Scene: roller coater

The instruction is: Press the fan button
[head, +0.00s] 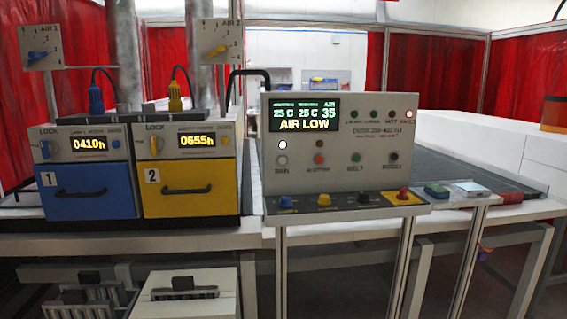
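A grey-white control panel (337,172) stands at the middle of the bench. Its fan button (282,160) is a small pale round button at the lower left of the face, above a label that looks like "FAN". A bright white lamp (282,145) is lit just above it. To its right are an orange button (319,158), a green button (355,157) labelled BELT and a dark button (393,156). The panel's display (304,115) reads AIR LOW. Neither of my grippers is in view.
Colored knobs sit on the panel's lower ledge (345,203). A red lamp (409,114) glows at upper right. A blue drawer unit (85,190) and a yellow drawer unit (190,188) stand left. The space before the panel's face looks clear.

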